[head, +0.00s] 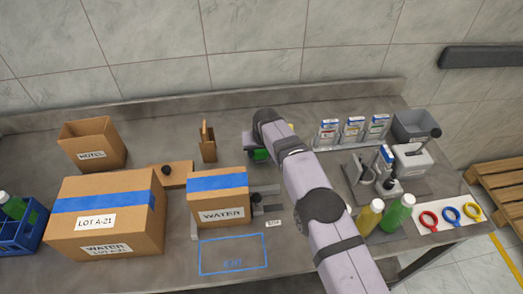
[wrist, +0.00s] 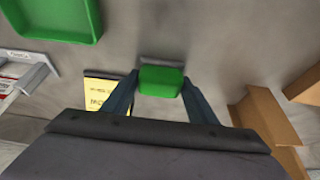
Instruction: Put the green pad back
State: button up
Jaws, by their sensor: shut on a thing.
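The green pad (wrist: 161,80) is between the two fingers of my gripper (wrist: 160,92) in the wrist view, and the gripper is shut on it. A grey edge shows just behind the pad. In the head view a small green patch (head: 259,155), which looks like the same pad, shows at my gripper (head: 257,148) at the middle back of the bench. A larger green shallow tray (wrist: 50,20) is at the top left of the wrist view, apart from the pad. My arm appears to hide that tray in the head view. I cannot tell whether the pad touches the bench.
A brown cardboard holder (head: 208,144) stands left of my gripper; a yellow card (wrist: 106,92) lies close by. The WATER box (head: 218,197) is in front. A rack of small boxes (head: 350,133) and bottles (head: 399,213) are to the right.

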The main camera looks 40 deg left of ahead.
jog(key=shift+f, duration=0.1)
jog(key=o, duration=1)
jog(key=shift+r, duration=0.2)
jog(key=b+v, duration=0.3)
jog(key=v, duration=0.8)
jog(key=shift+s+r, duration=0.15)
jog(key=shift+r, duration=0.2)
jog(key=shift+d, duration=0.15)
